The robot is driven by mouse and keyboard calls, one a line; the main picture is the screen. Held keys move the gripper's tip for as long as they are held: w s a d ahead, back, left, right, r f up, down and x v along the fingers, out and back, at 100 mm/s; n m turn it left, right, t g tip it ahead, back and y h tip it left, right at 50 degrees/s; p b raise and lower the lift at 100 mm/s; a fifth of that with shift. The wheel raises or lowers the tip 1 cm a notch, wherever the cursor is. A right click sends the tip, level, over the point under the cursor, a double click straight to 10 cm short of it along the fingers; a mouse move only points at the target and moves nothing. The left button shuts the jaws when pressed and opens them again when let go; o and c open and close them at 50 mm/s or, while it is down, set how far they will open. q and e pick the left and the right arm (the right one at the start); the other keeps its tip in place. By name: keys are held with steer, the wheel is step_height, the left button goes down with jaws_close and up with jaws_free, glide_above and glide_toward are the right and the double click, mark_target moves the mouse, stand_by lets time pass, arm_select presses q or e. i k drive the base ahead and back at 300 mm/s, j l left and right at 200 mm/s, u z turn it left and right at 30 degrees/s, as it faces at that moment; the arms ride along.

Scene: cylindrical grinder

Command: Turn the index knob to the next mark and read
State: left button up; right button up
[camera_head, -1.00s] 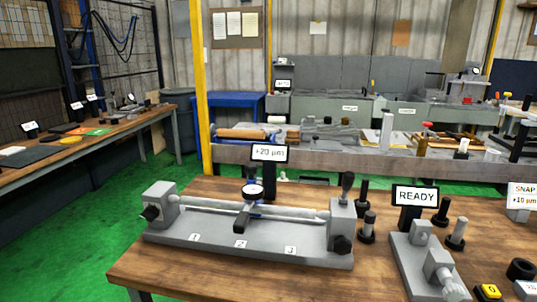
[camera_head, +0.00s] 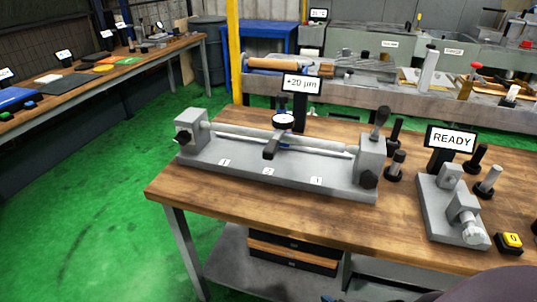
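A grey bench fixture (camera_head: 213,160) with a long bar (camera_head: 240,132) between two end blocks stands on the wooden table. A dial gauge (camera_head: 283,121) sits over the bar near its middle, by the plate marked 2 (camera_head: 268,171). Its needle is too small to read. A display (camera_head: 301,84) behind it reads +20 µm. Black knobs show on the left end block (camera_head: 183,137) and low on the right one (camera_head: 368,179); I cannot tell which is the index knob. Neither of my grippers is in view.
A smaller grey fixture (camera_head: 434,208) stands at the right with a READY sign (camera_head: 451,139) behind it. A yellow button (camera_head: 511,241) is near the front right edge. Dark upright posts (camera_head: 395,165) stand between the fixtures. The table front left of the long fixture is clear.

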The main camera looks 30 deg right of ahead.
mark_target(183, 138)
steer(key=i+j, duration=0.35)
steer(key=j, duration=0.15)
steer(key=i+j, duration=0.3)
steer(key=j, duration=0.2)
